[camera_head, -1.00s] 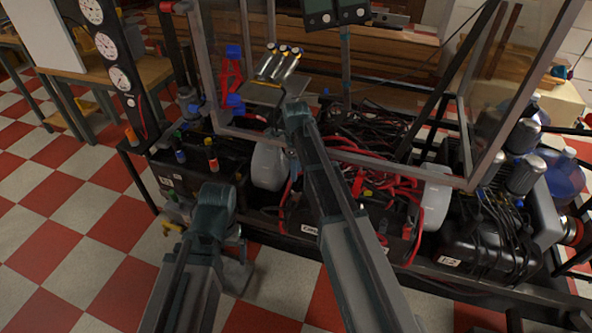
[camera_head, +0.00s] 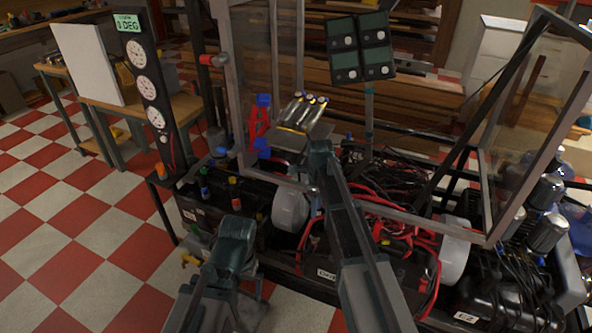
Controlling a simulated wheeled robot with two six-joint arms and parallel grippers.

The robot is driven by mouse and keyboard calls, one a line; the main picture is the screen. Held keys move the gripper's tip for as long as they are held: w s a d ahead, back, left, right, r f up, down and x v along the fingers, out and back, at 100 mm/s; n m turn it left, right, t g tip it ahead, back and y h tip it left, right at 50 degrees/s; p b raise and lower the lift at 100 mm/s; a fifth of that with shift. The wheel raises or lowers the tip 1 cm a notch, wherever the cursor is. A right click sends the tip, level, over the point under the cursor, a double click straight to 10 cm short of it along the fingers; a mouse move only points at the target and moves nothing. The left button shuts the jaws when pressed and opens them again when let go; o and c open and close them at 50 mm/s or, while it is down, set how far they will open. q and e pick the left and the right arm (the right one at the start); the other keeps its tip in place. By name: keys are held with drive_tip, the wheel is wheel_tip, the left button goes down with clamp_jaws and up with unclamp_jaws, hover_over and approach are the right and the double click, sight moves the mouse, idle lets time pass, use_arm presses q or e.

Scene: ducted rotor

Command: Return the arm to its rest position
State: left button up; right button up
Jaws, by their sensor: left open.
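My left arm comes up from the bottom left and bends in front of the bench. My left gripper (camera_head: 258,299) hangs low beside that arm, partly hidden by it; it is open, and I see nothing in it. My right arm rises from the bottom right across the bench, its raised joint near the middle of the picture. My right gripper is hidden behind this arm, so I cannot make out its jaws.
The cluttered bench holds a clear framed screen (camera_head: 535,130), red cables (camera_head: 400,210), white round containers (camera_head: 291,208) and small bottles. A gauge post (camera_head: 148,88) and dark display panels (camera_head: 360,50) stand behind. Checkered floor (camera_head: 60,240) is open at left.

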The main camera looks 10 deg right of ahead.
drive_tip(key=s+a+r+n+p, duration=0.6)
drive_tip(key=s+r+n+p, duration=0.5)
drive_tip(key=n, duration=0.3)
drive_tip(key=s+a+r+n+h+p, duration=0.1)
drive_tip(key=s+a+r+n+p, duration=0.6)
drive_tip(key=s+r+n+p, duration=0.5)
drive_tip(key=s+n, duration=0.2)
drive_tip(key=shift+a+r+n, duration=0.3)
drive_tip(key=shift+n, duration=0.1)
drive_tip(key=shift+s, duration=0.1)
